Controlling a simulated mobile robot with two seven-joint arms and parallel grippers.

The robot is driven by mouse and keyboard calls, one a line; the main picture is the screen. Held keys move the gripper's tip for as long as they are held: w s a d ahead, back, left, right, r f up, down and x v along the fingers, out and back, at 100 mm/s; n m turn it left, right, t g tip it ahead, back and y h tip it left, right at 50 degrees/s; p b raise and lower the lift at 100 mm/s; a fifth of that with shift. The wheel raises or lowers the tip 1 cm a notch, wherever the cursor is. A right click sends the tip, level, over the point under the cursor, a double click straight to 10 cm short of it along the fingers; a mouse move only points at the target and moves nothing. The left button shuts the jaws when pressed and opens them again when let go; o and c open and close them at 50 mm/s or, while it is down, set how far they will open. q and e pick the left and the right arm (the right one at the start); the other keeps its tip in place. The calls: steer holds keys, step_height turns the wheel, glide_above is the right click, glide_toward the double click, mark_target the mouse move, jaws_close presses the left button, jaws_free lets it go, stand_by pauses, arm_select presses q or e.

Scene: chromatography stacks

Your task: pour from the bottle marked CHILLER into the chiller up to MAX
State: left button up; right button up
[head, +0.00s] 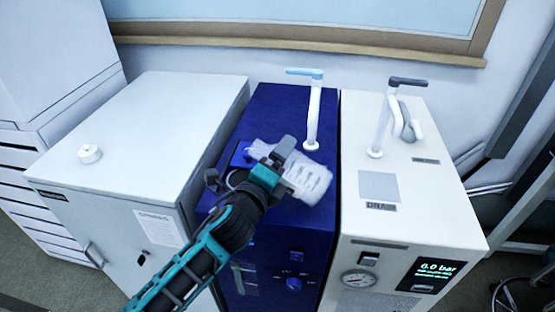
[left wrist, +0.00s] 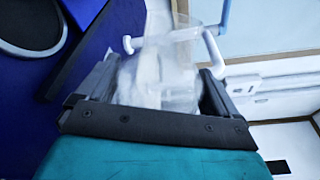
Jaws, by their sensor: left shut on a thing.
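My left gripper (head: 284,163) is shut on a translucent whitish bottle (head: 308,182) and holds it over the top of the dark blue unit (head: 322,222), which looks like the chiller. The bottle looks tipped over rather than upright. It also shows between the jaws in the left wrist view (left wrist: 160,72). No marking or liquid level can be read on it. I cannot see a MAX mark or any liquid stream. My right gripper is not in view.
A white cabinet (head: 140,130) with a small white cap (head: 89,153) on top stands left. A white unit (head: 425,190) with a gauge and display stands right. A pipe with a light blue handle (head: 313,110) rises behind the bottle; another pipe (head: 385,120) stands on the white unit.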

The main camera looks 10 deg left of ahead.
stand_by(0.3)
arm_select(q)
steer(key=shift+f+n, duration=0.3)
steer(key=shift+n, duration=0.3)
steer(key=shift+a+f+n+b, duration=0.15)
steer(key=shift+f+n+b, duration=0.25)
steer(key=shift+n, duration=0.1)
steer(key=shift+a+n, duration=0.1)
steer(key=shift+n, duration=0.5)
steer(key=shift+w, duration=0.1)
steer(key=shift+a+n+h+p, duration=0.1)
steer(key=shift+n+h+p, duration=0.2)
steer(key=shift+n, duration=0.2)
